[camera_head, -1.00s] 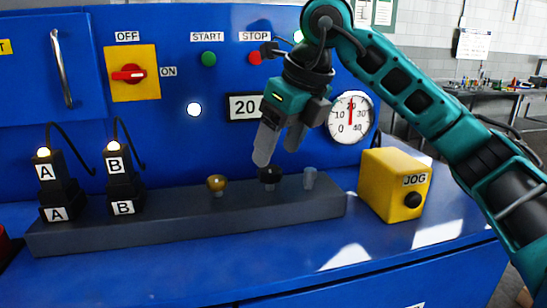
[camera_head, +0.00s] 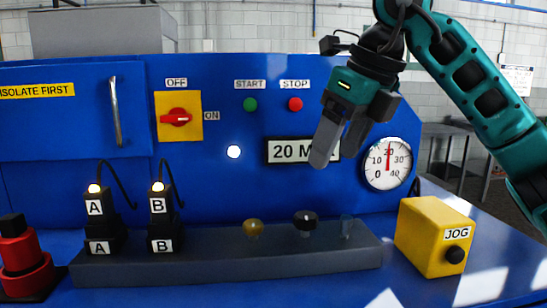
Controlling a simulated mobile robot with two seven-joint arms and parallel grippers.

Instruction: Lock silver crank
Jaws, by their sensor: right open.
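Three small knobs stand on the dark grey bar (camera_head: 225,266): a gold one (camera_head: 253,227), a black one (camera_head: 305,220), and a pale grey one (camera_head: 347,227) at the right. The pale grey one best fits the silver crank; it is faint against the blue panel, and its locking state cannot be read. My right gripper (camera_head: 336,152) is in the air above the black and pale grey knobs, fingers pointing down, apart and empty. It touches no knob. My left gripper is not in view.
The yellow JOG box (camera_head: 420,238) stands right of the bar. Black plugs A (camera_head: 100,215) and B (camera_head: 160,215) with cables stand at the bar's left end. A red and black device (camera_head: 24,262) sits far left. The blue panel (camera_head: 225,180) with gauge (camera_head: 388,164) rises behind.

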